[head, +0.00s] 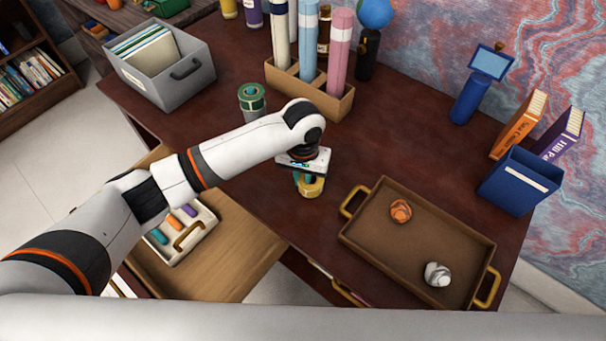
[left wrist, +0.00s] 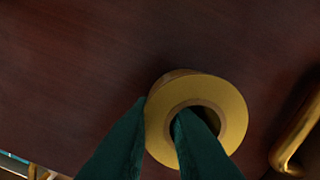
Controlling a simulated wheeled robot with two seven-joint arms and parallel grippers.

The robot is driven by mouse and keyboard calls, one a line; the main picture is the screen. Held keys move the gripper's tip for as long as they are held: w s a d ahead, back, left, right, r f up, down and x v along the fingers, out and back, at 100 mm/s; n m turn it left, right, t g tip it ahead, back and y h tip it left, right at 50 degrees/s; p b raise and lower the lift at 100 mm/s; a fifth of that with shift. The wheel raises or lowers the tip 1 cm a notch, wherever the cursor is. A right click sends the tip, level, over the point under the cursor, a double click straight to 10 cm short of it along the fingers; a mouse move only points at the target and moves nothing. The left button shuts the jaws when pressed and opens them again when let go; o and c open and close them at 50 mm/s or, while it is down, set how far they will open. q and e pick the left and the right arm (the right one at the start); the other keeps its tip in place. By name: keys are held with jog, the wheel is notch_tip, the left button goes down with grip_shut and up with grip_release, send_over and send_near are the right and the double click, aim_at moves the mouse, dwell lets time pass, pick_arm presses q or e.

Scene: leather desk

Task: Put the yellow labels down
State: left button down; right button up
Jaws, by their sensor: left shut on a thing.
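The yellow labels, a yellow ring-shaped roll (head: 313,188), are under my left gripper (head: 306,174) near the middle of the desk, left of the brown tray. In the left wrist view the roll (left wrist: 234,125) shows its round face and open core. One dark green finger of the left gripper (left wrist: 160,108) is inside the core and the other is outside, so the gripper is shut on the roll's wall. I cannot tell whether the roll touches the desk. My right gripper is not in view.
A brown tray (head: 390,248) with gold handles holds an orange and a white crumpled ball. A green roll-like object (head: 251,97) stands behind my left arm. A wooden holder (head: 330,100) with tall tubes is farther back. An open drawer (head: 235,265) is at the front.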

aim_at(303, 177)
pick_arm(q)
jog(key=shift+f, duration=0.15)
jog(key=c, duration=1.4)
grip_release()
notch_tip(303, 177, up, 12)
jog(key=shift+r, duration=0.15)
